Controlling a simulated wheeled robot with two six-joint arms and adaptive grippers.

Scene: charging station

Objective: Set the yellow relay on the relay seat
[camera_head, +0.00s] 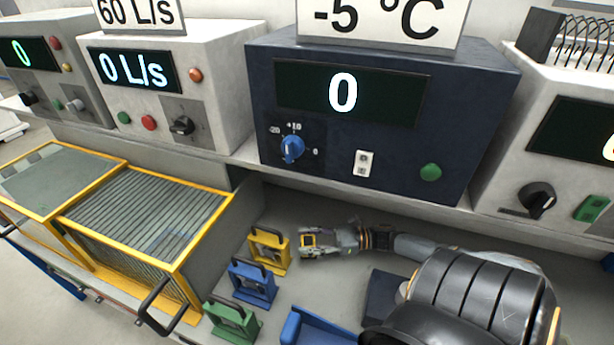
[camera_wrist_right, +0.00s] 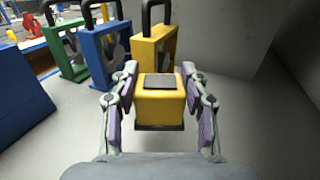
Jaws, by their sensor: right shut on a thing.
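The yellow relay, a small yellow block with a dark top plate, is between the fingers of my right gripper in the wrist view (camera_wrist_right: 160,104). In the head view only a small yellow part of it (camera_head: 309,240) shows. My right gripper (camera_head: 308,243) comes from the right, points left and is shut on the relay; its fingers also show in the wrist view (camera_wrist_right: 160,112). It is just right of a yellow handled frame (camera_head: 268,250), which stands beyond the relay in the wrist view (camera_wrist_right: 155,48). I cannot identify the relay seat for sure. My left gripper is not in view.
A blue frame (camera_head: 252,284) and a green frame (camera_head: 233,318) stand in a row with the yellow one. A blue tray (camera_head: 310,329) lies at the bottom. A dark block (camera_head: 382,294) is below my forearm. A navy control box (camera_head: 450,140) rises behind.

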